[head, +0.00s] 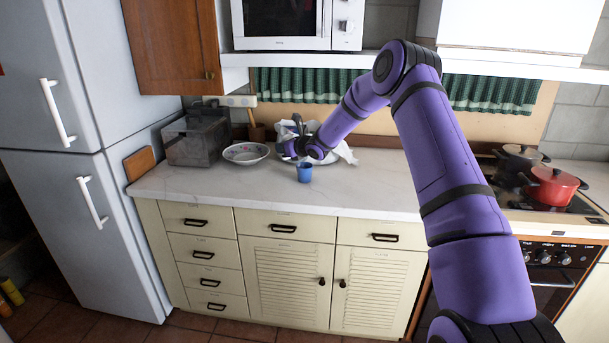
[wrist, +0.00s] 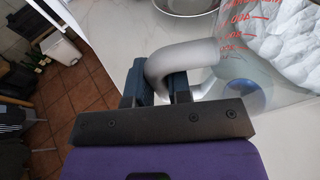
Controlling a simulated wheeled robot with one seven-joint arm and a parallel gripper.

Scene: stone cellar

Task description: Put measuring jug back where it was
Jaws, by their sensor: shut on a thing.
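The measuring jug (wrist: 236,58) is clear with red markings and a pale grey handle (wrist: 185,62), at the upper right of the wrist view. My gripper (wrist: 158,86) is shut on that handle, one finger on each side. In the head view my gripper (head: 289,150) is over the back of the counter, behind a small blue cup. The jug is hard to make out there behind my gripper. I cannot tell whether its base touches the counter.
The blue cup (head: 305,173) stands close in front of my gripper. A patterned bowl (head: 246,153) is to the left, and a crumpled white cloth (head: 345,154) to the right. The marble counter (head: 210,184) is clear in front. A red pot (head: 553,187) sits on the stove.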

